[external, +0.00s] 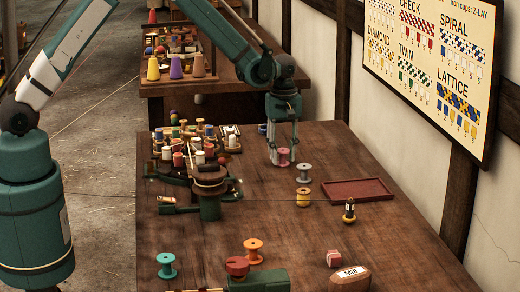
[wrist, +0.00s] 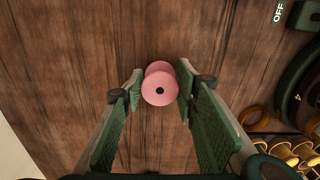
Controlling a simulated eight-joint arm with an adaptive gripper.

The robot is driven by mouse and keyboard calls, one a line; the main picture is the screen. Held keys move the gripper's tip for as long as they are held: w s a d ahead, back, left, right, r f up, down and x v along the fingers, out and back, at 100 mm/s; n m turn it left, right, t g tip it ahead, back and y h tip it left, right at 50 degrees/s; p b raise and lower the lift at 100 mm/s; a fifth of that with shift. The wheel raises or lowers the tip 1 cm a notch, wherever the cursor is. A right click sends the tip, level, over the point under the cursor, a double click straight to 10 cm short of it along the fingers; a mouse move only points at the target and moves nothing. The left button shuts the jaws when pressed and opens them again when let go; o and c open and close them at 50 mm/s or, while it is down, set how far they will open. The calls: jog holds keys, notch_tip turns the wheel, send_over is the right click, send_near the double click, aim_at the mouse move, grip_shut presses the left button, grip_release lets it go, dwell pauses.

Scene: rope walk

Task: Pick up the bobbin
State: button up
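A pink bobbin (wrist: 160,86) stands on the wooden table, seen from above in the wrist view. It also shows in the external view (external: 284,157), partly hidden by my gripper (external: 281,150). In the wrist view my gripper (wrist: 159,84) has one finger on each side of the pink bobbin. Narrow gaps show between the bobbin and both fingers, so the gripper is open around it. Other bobbins stand on the table: a mauve-grey one (external: 304,173), a yellow one (external: 303,197), a teal one (external: 166,266) and an orange one (external: 253,251).
A dark green machine with a crowded bobbin rack (external: 190,150) stands left of the gripper. A shallow red tray (external: 357,190) lies to the right. A small dark bobbin-like piece (external: 349,212) stands below the tray.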

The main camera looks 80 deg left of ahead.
aim_at(283, 151)
jog(key=c, duration=0.4)
jog(key=shift+r+p, duration=0.4)
jog(key=shift+r, duration=4.6)
jog(key=shift+r, duration=0.15)
